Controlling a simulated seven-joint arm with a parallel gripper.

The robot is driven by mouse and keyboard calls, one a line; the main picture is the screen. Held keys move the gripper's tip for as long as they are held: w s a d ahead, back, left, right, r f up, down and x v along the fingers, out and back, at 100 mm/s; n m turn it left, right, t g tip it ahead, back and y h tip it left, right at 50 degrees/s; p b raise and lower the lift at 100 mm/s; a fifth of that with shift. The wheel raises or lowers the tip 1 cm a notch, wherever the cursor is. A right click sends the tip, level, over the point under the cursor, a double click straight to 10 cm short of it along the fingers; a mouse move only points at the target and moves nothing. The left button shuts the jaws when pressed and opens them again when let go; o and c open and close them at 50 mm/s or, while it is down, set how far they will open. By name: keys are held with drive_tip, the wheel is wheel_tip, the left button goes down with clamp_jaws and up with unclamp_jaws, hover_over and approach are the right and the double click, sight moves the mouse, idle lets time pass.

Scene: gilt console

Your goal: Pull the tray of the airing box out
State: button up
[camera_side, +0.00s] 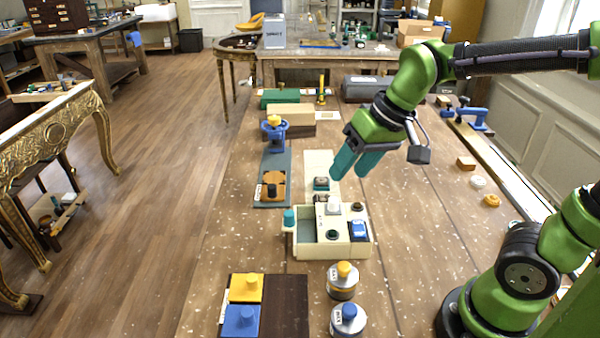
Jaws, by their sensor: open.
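A cream box (331,252), which looks like the airing box, stands on the wooden bench in the middle of the view. A teal knob (289,217) sticks out at its left side. A white knob, a dark knob and a blue piece (359,230) sit on the box's top. My gripper (351,172) has teal fingers, is open and empty, and hangs above and behind the box, to the right of the teal knob.
A dark board (285,305) with yellow and blue knobbed blocks lies in front, beside two round knobbed weights (342,281). A grey-blue strip (275,165) with a blue-and-yellow fixture lies behind left. Bench space left of the teal knob is clear. Small pieces (478,182) lie right.

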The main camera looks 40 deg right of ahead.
sight(289, 213)
drive_tip(key=shift+w+a+n+g+h, duration=1.15)
drive_tip(key=shift+w+g, duration=1.15)
drive_tip(key=shift+w, duration=4.65)
drive_tip(key=shift+n+y, duration=0.25)
drive_tip(key=shift+n, duration=0.1)
wheel_tip(289, 213, down, 17)
drive_tip(key=shift+r, duration=0.1)
clamp_jaws()
